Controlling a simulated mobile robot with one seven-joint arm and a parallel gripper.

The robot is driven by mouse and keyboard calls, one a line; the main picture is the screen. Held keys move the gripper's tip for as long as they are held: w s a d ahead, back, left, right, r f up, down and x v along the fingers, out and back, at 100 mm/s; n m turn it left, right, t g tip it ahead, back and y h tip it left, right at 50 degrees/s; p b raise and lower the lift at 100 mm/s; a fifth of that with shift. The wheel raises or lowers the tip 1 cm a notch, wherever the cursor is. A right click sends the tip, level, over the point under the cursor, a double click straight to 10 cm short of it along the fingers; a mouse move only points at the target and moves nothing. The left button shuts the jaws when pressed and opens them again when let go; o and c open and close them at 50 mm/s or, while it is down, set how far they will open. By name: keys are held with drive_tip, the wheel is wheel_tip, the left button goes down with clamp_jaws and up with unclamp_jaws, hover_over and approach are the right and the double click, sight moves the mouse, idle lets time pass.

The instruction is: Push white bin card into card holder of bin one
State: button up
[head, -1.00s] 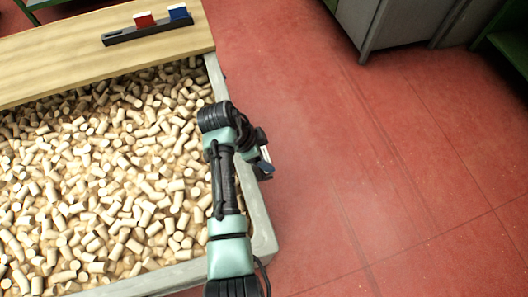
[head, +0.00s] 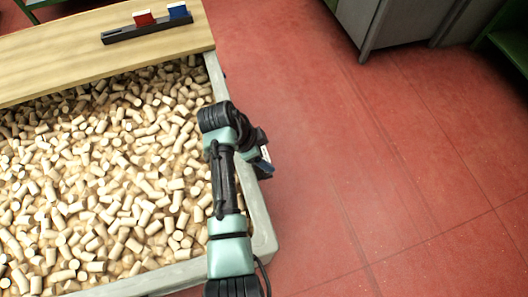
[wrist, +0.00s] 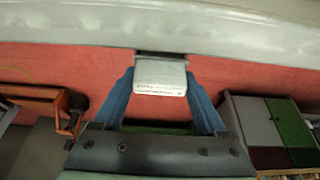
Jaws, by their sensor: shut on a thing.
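The white bin card (wrist: 160,78) shows in the wrist view, between the two blue fingers of my gripper (wrist: 160,73). My gripper is shut on it. The card's far edge is at a dark narrow strip, seemingly the card holder (wrist: 160,54), on the outside of the grey bin wall (wrist: 70,22). I cannot tell how far the card is inside it. In the head view, my gripper (head: 265,165) is beside the outer right wall of the cork-filled bin (head: 256,205). My arm hides the holder there.
A wooden board (head: 60,50) lies across the bin's far part. On it stands a black rack (head: 147,33) with a red card (head: 144,18) and a blue card (head: 178,11). Red floor (head: 360,190) is clear at right. A grey cabinet (head: 385,25) stands at the back.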

drive_tip(key=shift+f+b, duration=0.6)
drive_tip(key=shift+f, duration=0.3)
drive_tip(key=o, duration=1.3)
drive_tip(key=shift+c, duration=0.2)
drive_tip(key=shift+r, duration=0.15)
drive_tip(key=p+v, duration=0.1)
drive_tip(key=v, duration=1.1)
drive_tip(key=shift+a+r, duration=0.2)
drive_tip(key=shift+r, duration=0.1)
